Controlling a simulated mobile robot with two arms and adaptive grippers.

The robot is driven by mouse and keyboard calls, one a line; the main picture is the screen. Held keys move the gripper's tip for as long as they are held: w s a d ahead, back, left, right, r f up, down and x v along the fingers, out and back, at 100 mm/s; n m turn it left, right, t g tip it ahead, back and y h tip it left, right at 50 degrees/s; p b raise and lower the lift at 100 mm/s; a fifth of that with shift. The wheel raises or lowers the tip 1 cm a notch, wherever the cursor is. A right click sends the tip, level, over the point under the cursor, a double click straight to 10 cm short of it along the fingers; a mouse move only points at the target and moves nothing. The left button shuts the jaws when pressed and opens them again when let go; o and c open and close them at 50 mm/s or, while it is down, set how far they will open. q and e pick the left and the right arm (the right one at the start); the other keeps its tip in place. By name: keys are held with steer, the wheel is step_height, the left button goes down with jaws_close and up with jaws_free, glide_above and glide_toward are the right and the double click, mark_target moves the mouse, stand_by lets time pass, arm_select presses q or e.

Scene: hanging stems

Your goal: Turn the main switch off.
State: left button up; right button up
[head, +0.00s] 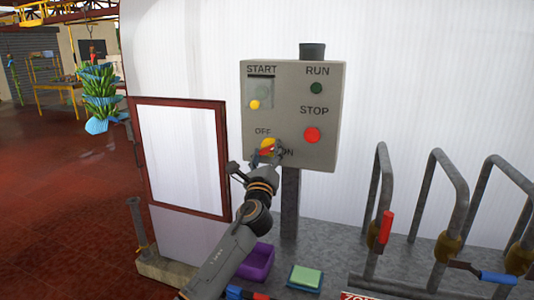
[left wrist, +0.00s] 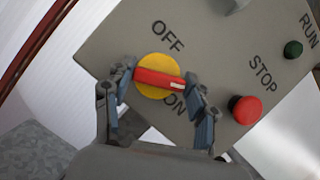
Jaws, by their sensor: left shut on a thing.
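The main switch is a yellow disc with a red handle (left wrist: 152,78) on the grey control box (head: 328,85). It also shows at the box's lower left in the head view (head: 268,147), partly covered by my gripper. My left gripper (left wrist: 160,88) is shut on the red handle, one finger at each end. The handle's white-marked end points between the OFF label (left wrist: 168,36) and the ON label (left wrist: 174,106), toward neither one squarely. The ON label is partly hidden by a finger in the head view. My right gripper is not in view.
The box has a red STOP button (head: 312,135), a green RUN lamp (head: 316,88) and a covered START button (head: 255,104). Bent grey pipes (head: 440,190) with a red lever (head: 386,228) stand at right. A purple bin (head: 257,262) is below.

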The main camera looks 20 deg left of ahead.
arm_select(q)
steer(key=n+g+y, duration=0.1)
steer(key=n, duration=0.2)
steer(key=shift+d+n+y, duration=0.1)
steer(key=shift+n+y, duration=0.3)
steer(key=n+g+p, duration=0.1)
steer(key=n, duration=0.2)
steer(key=shift+r+y, duration=0.1)
steer(key=shift+y, duration=0.3)
steer(key=n+g+p, duration=0.2)
steer(key=n, duration=0.2)
steer(key=shift+n, duration=0.4)
steer(key=shift+n+g+p, duration=0.5)
steer(key=shift+n+p, duration=0.15)
steer(key=shift+n, duration=0.45)
steer(key=o, duration=1.2)
steer(key=shift+c, duration=0.2)
